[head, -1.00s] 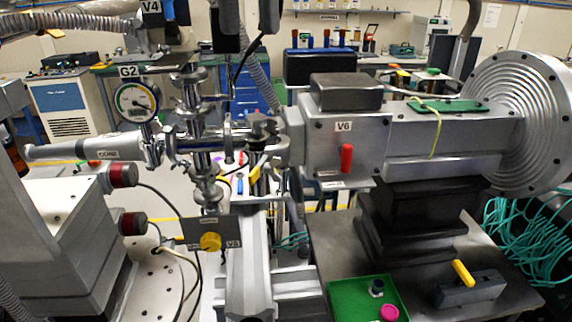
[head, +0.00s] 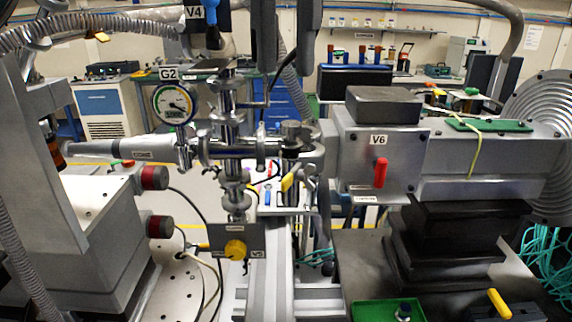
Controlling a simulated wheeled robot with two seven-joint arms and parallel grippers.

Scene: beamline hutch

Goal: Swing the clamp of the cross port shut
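The steel vacuum cross (head: 232,148) stands at the middle left, with gauge G2 (head: 175,104) beside its upper arm and a yellow-knobbed valve (head: 236,249) below. A metal clamp (head: 299,150) sits at the cross's right port, towards the V6 block. A yellow handle (head: 290,181) hangs just below it. I cannot tell how far the clamp is open. My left gripper (head: 285,72) shows as two dark fingers reaching down from the top edge. They are apart with nothing between them, above the clamp in the picture and not touching it. My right gripper is not in view.
The V6 block (head: 380,150) with a red handle stands right of the clamp. Valve V4 (head: 205,38) and a ribbed hose are at the upper left. A grey housing (head: 80,245) fills the lower left. A green tray (head: 375,311) lies at the lower right.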

